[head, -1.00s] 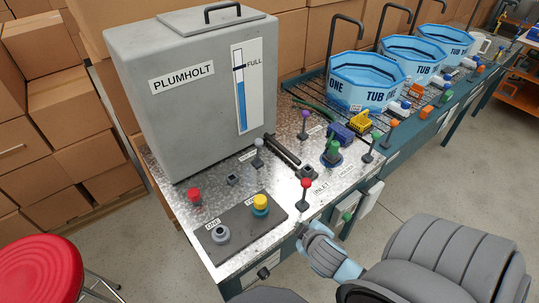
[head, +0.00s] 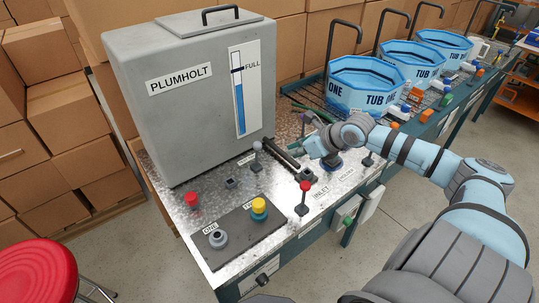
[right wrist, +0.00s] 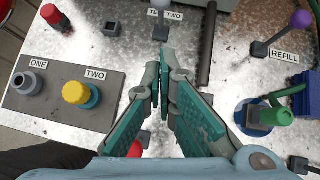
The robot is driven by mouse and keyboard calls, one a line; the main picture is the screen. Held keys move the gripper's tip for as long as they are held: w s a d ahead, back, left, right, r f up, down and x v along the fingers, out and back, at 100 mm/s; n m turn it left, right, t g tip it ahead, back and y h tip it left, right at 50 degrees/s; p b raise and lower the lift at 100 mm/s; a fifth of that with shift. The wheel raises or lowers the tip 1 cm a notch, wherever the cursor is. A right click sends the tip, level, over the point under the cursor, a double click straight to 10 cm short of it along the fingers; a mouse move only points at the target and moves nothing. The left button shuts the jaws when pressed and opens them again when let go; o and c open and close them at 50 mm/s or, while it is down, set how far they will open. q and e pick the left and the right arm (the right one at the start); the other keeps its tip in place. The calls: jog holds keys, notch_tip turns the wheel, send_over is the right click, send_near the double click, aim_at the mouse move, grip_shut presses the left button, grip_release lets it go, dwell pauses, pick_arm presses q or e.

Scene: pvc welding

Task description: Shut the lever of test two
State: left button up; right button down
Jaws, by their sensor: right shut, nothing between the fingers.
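The lever of test two (head: 257,147) has a grey ball and stands upright on the metal bench top, beside its label. My left gripper is not in view.
The red-ball inlet lever (head: 305,187) stands near the front edge. A black bar (head: 281,157) lies beside the test two lever. The grey tank (head: 190,110) stands behind.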

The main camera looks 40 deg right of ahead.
send_near(257, 154)
notch_tip(257, 154, down, 2)
jog(key=s, duration=0.2)
jog(key=shift+w+a+f+b, duration=0.1)
jog(key=shift+w+f+b, duration=0.1)
jog(key=shift+w, duration=0.75)
jog(key=shift+w+a+f+b, duration=0.1)
jog(key=shift+w+f+b, duration=0.1)
jog(key=shift+w, duration=0.7)
